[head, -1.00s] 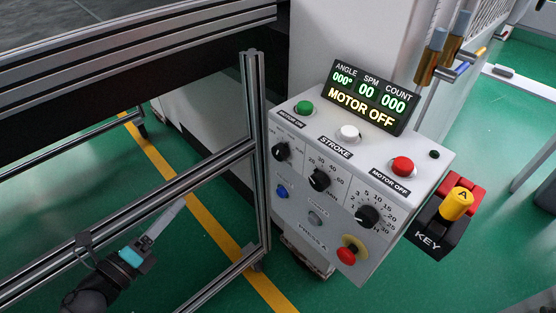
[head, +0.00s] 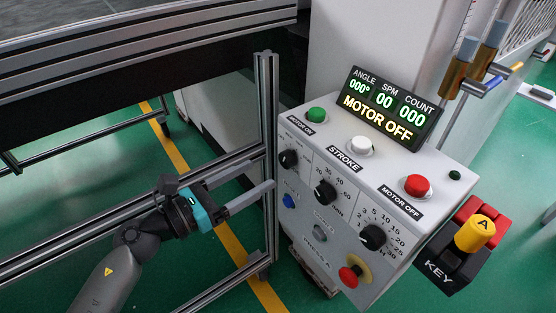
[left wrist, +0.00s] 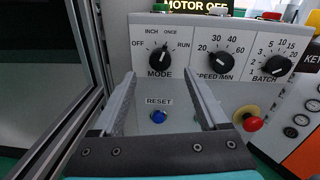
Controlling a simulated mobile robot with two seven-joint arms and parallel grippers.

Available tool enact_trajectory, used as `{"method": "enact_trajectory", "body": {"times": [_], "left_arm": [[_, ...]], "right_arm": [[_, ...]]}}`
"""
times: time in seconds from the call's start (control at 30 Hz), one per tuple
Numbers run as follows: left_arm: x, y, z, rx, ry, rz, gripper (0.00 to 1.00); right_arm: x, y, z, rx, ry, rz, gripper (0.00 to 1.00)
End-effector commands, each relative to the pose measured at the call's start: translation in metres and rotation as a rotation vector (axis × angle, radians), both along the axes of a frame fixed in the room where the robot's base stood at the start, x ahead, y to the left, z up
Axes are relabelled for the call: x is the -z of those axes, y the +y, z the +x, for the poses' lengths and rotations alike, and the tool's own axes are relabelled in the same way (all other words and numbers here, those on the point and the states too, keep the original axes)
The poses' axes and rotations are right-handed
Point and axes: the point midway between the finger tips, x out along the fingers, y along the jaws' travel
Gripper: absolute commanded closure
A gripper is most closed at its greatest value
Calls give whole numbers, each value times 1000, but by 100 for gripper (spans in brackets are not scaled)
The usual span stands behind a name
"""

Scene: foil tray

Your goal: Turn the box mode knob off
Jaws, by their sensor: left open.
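The mode knob (head: 288,159) is a black dial at the upper left of the box's white front face. In the left wrist view the mode knob (left wrist: 160,59) has OFF at its left, INCH and ONCE above, and RUN at its right. Its pointer is roughly upward, not at OFF; the exact label is hard to tell. My left gripper (head: 262,180) is open and empty, just left of the box face. In the left wrist view its fingertips (left wrist: 160,77) lie either side of and a little below the knob, apart from it. My right gripper is out of view.
A blue reset button (left wrist: 158,116) sits below the knob. Speed (head: 325,192) and batch (head: 372,237) dials and a red stop button (head: 349,275) are further right. The display (head: 391,108) reads MOTOR OFF. A metal frame post (head: 266,120) stands close left of the box.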

Motion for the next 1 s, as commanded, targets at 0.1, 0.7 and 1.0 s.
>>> {"method": "enact_trajectory", "body": {"times": [0.1, 0.7, 1.0], "left_arm": [[-2, -19, 15, 1, -2, -4, 23], [1, -52, 40, 0, 2, -1, 23], [0, -52, 40, 0, 2, -1, 50]], "right_arm": [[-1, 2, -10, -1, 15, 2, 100], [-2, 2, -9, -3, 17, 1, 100], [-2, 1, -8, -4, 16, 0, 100]]}}
